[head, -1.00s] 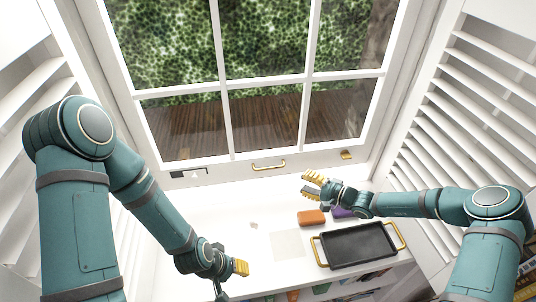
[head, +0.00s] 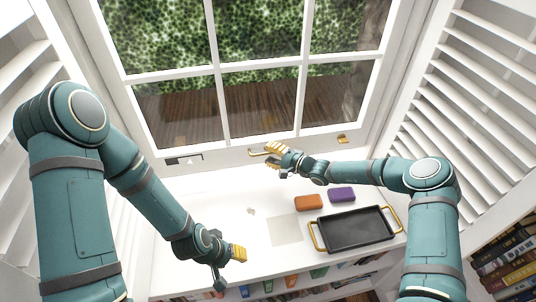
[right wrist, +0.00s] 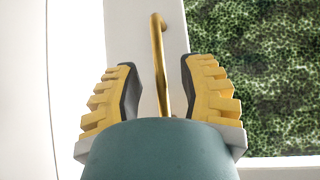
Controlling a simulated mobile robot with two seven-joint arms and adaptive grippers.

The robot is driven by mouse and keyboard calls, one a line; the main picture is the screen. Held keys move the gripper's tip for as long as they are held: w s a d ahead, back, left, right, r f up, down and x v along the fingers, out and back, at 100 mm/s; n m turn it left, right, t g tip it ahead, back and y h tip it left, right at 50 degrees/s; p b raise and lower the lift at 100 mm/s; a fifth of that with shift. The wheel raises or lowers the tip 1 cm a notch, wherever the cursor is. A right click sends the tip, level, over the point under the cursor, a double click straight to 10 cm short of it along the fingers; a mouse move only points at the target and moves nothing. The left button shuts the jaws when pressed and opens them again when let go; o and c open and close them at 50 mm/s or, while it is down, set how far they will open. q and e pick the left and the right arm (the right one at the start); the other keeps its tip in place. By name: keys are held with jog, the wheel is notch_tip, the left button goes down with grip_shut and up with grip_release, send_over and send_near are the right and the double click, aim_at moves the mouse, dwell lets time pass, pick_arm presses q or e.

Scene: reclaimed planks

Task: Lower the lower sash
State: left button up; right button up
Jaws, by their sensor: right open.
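The lower sash (head: 312,139) is a white window frame with glass panes and a bottom rail. A brass bar handle (head: 256,153) is on that rail. My right gripper (head: 272,155) is open at the handle's right end in the head view. In the right wrist view the brass handle (right wrist: 158,60) runs between the two spread yellow-padded fingers (right wrist: 158,95), with visible gaps either side. Whether the rail stands above the sill is unclear. My left gripper (head: 232,265) hangs low over the front of the white surface, away from the sash; its opening is unclear.
A black tray (head: 350,243) with brass handles lies on the white surface, with an orange block (head: 308,203) and a purple block (head: 341,195) behind it. A brass fitting (head: 342,139) sits on the rail's right. Louvred shutters (head: 468,110) flank the window.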

jog(key=shift+w+a, duration=0.25)
jog(key=shift+a, duration=0.2)
grip_shut()
